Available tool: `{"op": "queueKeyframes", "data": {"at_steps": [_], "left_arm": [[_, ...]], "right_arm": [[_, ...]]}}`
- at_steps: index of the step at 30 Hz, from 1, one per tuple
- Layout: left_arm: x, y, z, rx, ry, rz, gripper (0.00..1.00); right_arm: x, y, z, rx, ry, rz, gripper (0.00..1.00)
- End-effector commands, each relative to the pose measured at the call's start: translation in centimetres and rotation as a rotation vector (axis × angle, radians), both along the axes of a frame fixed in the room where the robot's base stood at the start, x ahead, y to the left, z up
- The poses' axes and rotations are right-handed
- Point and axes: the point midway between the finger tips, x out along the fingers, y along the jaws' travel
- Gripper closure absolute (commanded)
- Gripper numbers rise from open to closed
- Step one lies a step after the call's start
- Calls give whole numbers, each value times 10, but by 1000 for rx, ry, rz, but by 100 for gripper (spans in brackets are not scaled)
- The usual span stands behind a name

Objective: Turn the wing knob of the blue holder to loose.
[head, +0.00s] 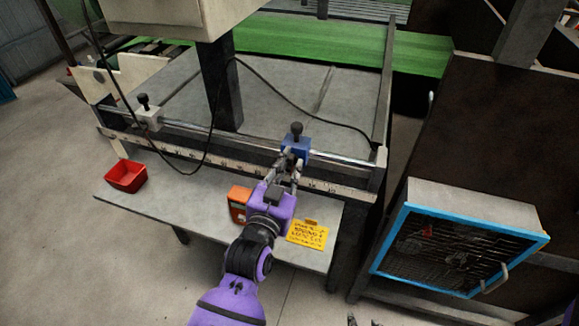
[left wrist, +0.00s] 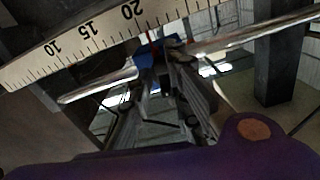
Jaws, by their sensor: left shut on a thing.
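The blue holder (head: 298,146) sits on the metal rail, with a black round knob (head: 296,129) on top. My left gripper (head: 290,160) is at the front of the blue holder, its fingers shut on the wing knob. The wing knob itself is hidden between the fingers. In the left wrist view the fingertips (left wrist: 168,58) meet in front of the blue holder (left wrist: 145,54), just below the ruler. The tips of my right gripper (head: 364,321) just show at the bottom edge of the head view, apart and with nothing seen between them.
A ruler strip (head: 227,167) runs along the rail. A pale holder (head: 148,118) with a black knob stands further left. On the shelf are a red bin (head: 126,176), an orange device (head: 238,198) and a yellow note (head: 308,234). A black cable hangs across the rail.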

Motion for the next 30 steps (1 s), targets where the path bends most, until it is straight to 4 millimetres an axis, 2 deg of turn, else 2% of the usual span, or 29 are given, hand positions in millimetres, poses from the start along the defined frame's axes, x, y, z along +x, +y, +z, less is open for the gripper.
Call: {"op": "queueKeyframes", "data": {"at_steps": [1,9,26,27,29,30], "left_arm": [[1,-1,9,-33,-10,-1,100],[1,-2,9,-128,21,-2,100],[0,-2,7,-152,33,-3,100],[0,-2,7,-152,33,-3,79],[0,-2,7,-152,35,-3,71],[0,-2,6,-150,35,-2,71]], "right_arm": [[1,0,1,0,-3,0,60],[1,0,1,0,-3,0,60],[1,2,1,2,-2,1,60],[1,2,1,2,-2,1,60],[1,2,1,2,-2,1,60],[1,2,1,2,-2,1,60]]}}
